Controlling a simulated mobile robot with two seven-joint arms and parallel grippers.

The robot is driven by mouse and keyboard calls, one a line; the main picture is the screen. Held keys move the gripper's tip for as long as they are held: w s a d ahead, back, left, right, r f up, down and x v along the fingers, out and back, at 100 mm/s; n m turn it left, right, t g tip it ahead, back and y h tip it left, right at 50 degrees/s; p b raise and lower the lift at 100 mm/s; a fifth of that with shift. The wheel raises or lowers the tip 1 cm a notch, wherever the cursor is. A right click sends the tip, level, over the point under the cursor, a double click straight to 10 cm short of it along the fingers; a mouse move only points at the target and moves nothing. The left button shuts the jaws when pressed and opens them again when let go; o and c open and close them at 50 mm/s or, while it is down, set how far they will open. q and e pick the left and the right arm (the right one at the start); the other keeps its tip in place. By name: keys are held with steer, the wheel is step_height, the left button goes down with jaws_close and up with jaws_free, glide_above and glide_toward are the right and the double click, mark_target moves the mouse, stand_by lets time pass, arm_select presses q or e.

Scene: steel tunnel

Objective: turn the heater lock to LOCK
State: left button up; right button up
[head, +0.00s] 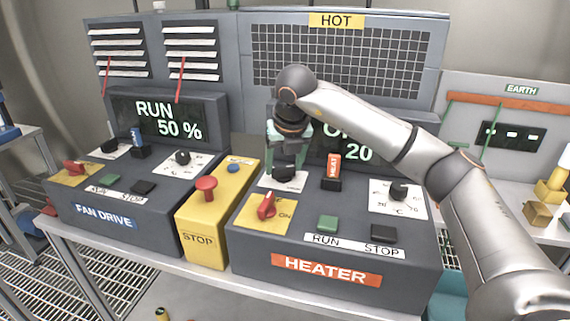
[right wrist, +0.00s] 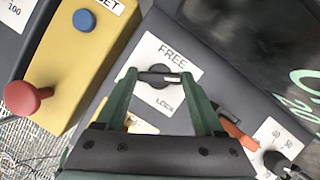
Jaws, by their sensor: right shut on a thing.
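The heater lock is a black knob (head: 284,174) on a white plate at the back left of the heater console (head: 262,260). In the right wrist view the lock knob (right wrist: 158,76) sits on its plate between the words FREE and LOCK, with its bar lying across the picture. My right gripper (head: 286,160) reaches down over it from above. In the right wrist view the green fingers of my right gripper (right wrist: 159,78) stand on either side of the knob, shut on it. Which word the knob points to is not clear. My left gripper is not in view.
Right of the lock stands an orange tag on a black block (head: 331,184).

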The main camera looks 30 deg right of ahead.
steer(key=m+h, duration=0.1)
steer(key=m, duration=0.2)
steer(key=m+g, duration=0.1)
steer(key=m, duration=0.1)
steer(key=shift+w+a+m+h, duration=0.1)
steer(key=shift+m+h, duration=0.3)
stand_by(0.4)
steer(key=o, duration=1.4)
steer(key=v, duration=0.4)
steer(key=p+v, duration=0.1)
steer(key=v, duration=0.7)
steer(key=shift+w+a+r+p, duration=0.1)
steer(key=shift+w+r+p, duration=0.1)
steer(key=shift+r+p, duration=0.15)
steer(key=shift+f+g, duration=0.1)
steer(key=shift+g, duration=0.2)
